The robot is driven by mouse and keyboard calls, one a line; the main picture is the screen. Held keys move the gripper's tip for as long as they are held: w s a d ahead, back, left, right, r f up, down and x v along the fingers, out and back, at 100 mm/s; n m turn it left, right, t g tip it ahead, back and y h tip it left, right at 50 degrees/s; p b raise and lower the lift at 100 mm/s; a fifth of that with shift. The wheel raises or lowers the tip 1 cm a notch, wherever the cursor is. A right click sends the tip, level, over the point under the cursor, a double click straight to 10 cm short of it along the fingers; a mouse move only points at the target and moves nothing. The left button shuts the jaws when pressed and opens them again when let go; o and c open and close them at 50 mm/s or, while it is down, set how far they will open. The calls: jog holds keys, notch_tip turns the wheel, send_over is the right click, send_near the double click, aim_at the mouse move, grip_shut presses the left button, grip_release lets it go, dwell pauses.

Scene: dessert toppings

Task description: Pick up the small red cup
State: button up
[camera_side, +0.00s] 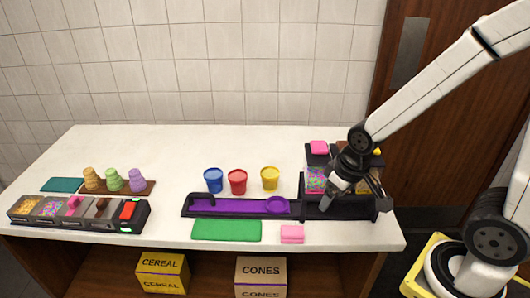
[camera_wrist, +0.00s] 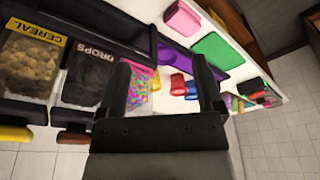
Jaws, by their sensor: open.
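The small red cup (camera_side: 237,182) stands upright on the white counter in the side view, between a blue cup (camera_side: 213,180) and a yellow cup (camera_side: 270,178). In the wrist view the red cup (camera_wrist: 178,85) shows small and far off, between my fingers. My gripper (camera_side: 352,200) is open and empty at the right end of the counter, in front of the topping dispensers and well to the right of the red cup. In the wrist view its two dark fingers (camera_wrist: 162,88) stand apart.
A black tray with a purple inset (camera_side: 235,206) runs in front of the cups. A green mat (camera_side: 227,230) and pink sponge (camera_side: 292,234) lie at the front edge. Ice cream cones (camera_side: 114,180) and a topping box (camera_side: 75,211) are at left. Dispensers (camera_wrist: 93,75) stand close to my gripper.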

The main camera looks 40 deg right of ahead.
jog(key=shift+r, duration=0.15)
jog(key=w+r+v, duration=0.1)
jog(key=w+v, duration=0.1)
jog(key=v, duration=0.8)
jog(key=w+d+n+h, duration=0.1)
jog(key=w+n+h, duration=0.1)
jog(key=n, duration=0.1)
jog(key=w+d+n+t+h, duration=0.1)
jog(key=w+d+n, duration=0.1)
jog(key=w+n, duration=0.1)
jog(key=w+d+n+h, duration=0.2)
jog(key=w+n, duration=0.1)
jog(key=n, duration=0.1)
jog(key=shift+t+h, duration=0.3)
jog(key=shift+t, duration=0.1)
jog(key=w+n+t+h, duration=0.1)
jog(key=w+n+t, duration=0.2)
jog(key=w+n, duration=0.45)
jog(key=n+t+y, duration=0.2)
jog(key=n+t, duration=0.3)
jog(key=n, duration=1)
send_over(240, 184)
jog(key=s+a, duration=0.1)
jog(key=s, duration=0.4)
jog(key=shift+y, duration=0.3)
jog(key=f, duration=2.2)
jog(key=shift+w+a+f, duration=0.1)
jog(key=shift+w, duration=0.2)
jog(key=shift+t, duration=0.3)
